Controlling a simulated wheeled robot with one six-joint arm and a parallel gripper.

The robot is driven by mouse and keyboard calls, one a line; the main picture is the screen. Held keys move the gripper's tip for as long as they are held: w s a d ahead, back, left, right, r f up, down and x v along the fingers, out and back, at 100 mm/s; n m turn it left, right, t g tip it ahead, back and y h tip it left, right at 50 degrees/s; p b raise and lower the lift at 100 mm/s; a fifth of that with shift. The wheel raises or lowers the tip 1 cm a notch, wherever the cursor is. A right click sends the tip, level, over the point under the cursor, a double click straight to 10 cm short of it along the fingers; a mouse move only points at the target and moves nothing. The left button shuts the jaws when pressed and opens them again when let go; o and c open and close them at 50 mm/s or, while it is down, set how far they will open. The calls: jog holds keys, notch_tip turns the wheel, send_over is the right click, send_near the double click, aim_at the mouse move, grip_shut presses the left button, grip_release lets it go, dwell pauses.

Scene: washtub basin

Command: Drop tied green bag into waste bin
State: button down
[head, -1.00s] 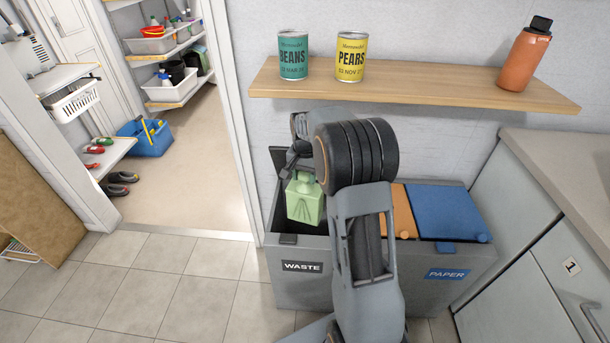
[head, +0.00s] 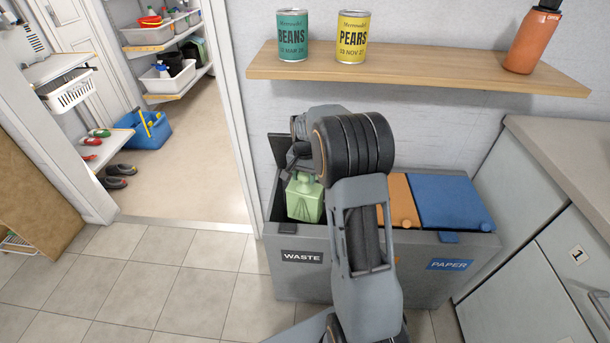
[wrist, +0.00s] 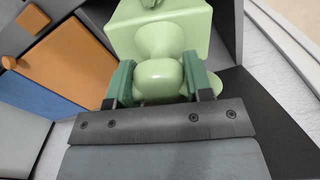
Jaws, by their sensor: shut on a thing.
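The light green tied bag (head: 304,200) hangs under my gripper (head: 300,172) in the head view, inside the opening of the waste bin (head: 285,281). Its lower part sits about level with the bin's front rim. In the wrist view my gripper (wrist: 160,82) has its green finger pads closed on the neck of the bag (wrist: 165,35). The waste compartment is the left one, with its dark lid raised at the back. My arm hides part of the bin's middle.
An orange lid (head: 399,203) and a blue lid (head: 453,203) cover the compartments to the right. A wooden shelf (head: 420,72) above holds a beans can (head: 292,40), a pears can (head: 352,40) and an orange bottle (head: 531,42). A counter (head: 570,150) stands at the right.

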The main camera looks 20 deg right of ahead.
jog(key=shift+c, duration=2.3)
grip_release()
jog(key=shift+r+p, duration=0.65)
jog(key=shift+r, duration=3.15)
